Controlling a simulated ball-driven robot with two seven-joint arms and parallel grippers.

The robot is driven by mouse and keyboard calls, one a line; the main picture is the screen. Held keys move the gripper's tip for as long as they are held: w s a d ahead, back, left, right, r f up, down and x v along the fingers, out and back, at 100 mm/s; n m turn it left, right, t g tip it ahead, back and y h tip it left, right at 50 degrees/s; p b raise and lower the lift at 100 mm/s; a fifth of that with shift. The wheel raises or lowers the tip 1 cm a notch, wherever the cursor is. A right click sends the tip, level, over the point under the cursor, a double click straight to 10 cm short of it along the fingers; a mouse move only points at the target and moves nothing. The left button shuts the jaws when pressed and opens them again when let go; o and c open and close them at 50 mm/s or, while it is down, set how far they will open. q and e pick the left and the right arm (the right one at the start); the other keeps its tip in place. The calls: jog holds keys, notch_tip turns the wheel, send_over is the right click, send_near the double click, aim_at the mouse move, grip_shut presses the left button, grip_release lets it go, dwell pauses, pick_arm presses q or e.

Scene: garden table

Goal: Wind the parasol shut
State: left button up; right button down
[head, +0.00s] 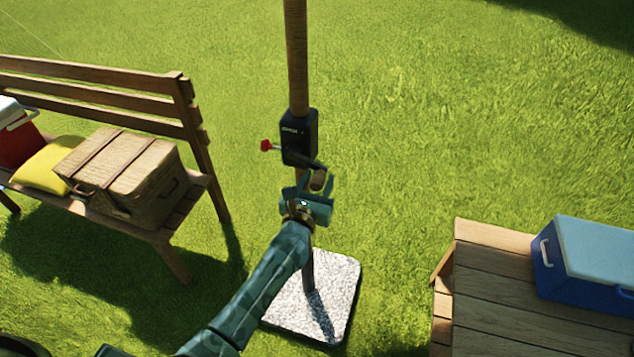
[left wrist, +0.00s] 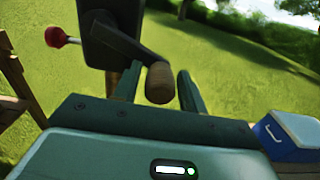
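The parasol's wooden pole (head: 297,60) stands upright, and its canopy is out of view. A black crank housing (head: 299,137) is fixed to the pole; it also shows in the left wrist view (left wrist: 95,40). A red knob (head: 266,145) sticks out to its left. A dark crank arm (left wrist: 125,42) ends in a wooden handle (left wrist: 160,84). My left gripper (head: 317,184) is at this handle. In the left wrist view its two fingers (left wrist: 160,88) are open, one on each side of the handle, with small gaps visible. My right gripper is not in view.
A pale stone base (head: 338,288) carries the pole. A bench (head: 110,88) on the left holds a wicker hamper (head: 125,172), a yellow cushion (head: 45,165) and a red cooler (head: 16,135). A wooden table (head: 500,300) at lower right holds a blue cooler (head: 580,280). Grass behind is clear.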

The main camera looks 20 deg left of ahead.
pick_arm(q)
jog(key=c, duration=0.6)
jog(key=shift+r, duration=0.15)
jog(key=r+p, duration=0.4)
jog(key=r, duration=0.1)
jog(key=shift+d+p, duration=0.2)
jog(key=shift+p, duration=0.15)
jog(key=r+p, duration=0.1)
jog(key=a+r+p, duration=0.2)
jog(key=r, duration=0.1)
jog(key=shift+p, duration=0.4)
jog(key=a, duration=1.1)
jog(key=a+f+b, duration=0.3)
jog(key=f+b, duration=0.7)
jog(key=b, duration=0.1)
jog(key=d+f+b, duration=0.4)
jog(key=d+f, duration=0.1)
jog(key=d, duration=0.1)
jog(key=d+r+p, duration=0.2)
jog(key=d, duration=0.1)
jog(key=d+r+p, duration=0.2)
jog(key=d, duration=0.1)
jog(key=d+r+p, duration=0.2)
jog(key=d, duration=0.1)
jog(key=shift+d+r, duration=0.1)
jog(key=shift+d, duration=0.25)
jog(key=shift+f, duration=0.2)
